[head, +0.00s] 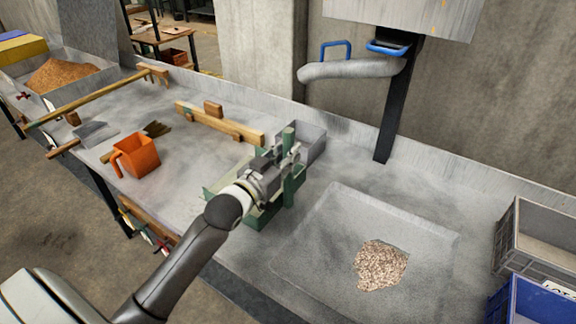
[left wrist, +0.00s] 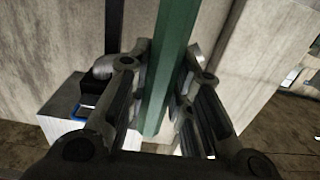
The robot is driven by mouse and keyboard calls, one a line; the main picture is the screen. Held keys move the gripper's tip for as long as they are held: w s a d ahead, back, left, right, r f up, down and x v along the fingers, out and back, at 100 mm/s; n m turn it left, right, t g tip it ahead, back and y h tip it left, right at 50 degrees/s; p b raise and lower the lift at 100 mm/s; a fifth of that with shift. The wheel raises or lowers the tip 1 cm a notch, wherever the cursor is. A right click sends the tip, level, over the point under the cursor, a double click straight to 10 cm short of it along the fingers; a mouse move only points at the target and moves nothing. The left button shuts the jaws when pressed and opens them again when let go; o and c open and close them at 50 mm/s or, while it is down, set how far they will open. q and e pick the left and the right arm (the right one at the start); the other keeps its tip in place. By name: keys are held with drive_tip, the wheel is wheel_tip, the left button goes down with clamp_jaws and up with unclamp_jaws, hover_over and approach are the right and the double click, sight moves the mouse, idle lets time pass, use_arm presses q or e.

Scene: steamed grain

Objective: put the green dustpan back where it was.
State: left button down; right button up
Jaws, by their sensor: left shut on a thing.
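The green dustpan (head: 267,217) is in the middle of the head view, low over the grey counter and largely hidden behind my gripper. Its green handle stands about upright, and it crosses the left wrist view as a green bar (left wrist: 169,62). My left gripper (head: 285,157) is shut on the handle, with a finger on each side of it in the left wrist view (left wrist: 160,85). I cannot tell whether the pan touches the counter. My right gripper is not in view.
A grey bin (head: 314,146) stands right behind the dustpan. A shallow tray (head: 330,232) with a grain pile (head: 380,265) is to the right. An orange container (head: 137,157), a brush (head: 156,129) and a wooden rack (head: 220,123) are to the left. Crates (head: 537,245) stand far right.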

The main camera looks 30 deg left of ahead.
use_arm(q)
drive_tip(key=f, duration=0.2)
drive_tip(key=w+f, duration=0.1)
drive_tip(key=f, duration=0.1)
drive_tip(key=shift+a+f, duration=0.1)
drive_tip(key=shift+f, duration=0.2)
drive_tip(key=c, duration=1.3)
unclamp_jaws()
drive_tip(key=shift+r, duration=0.1)
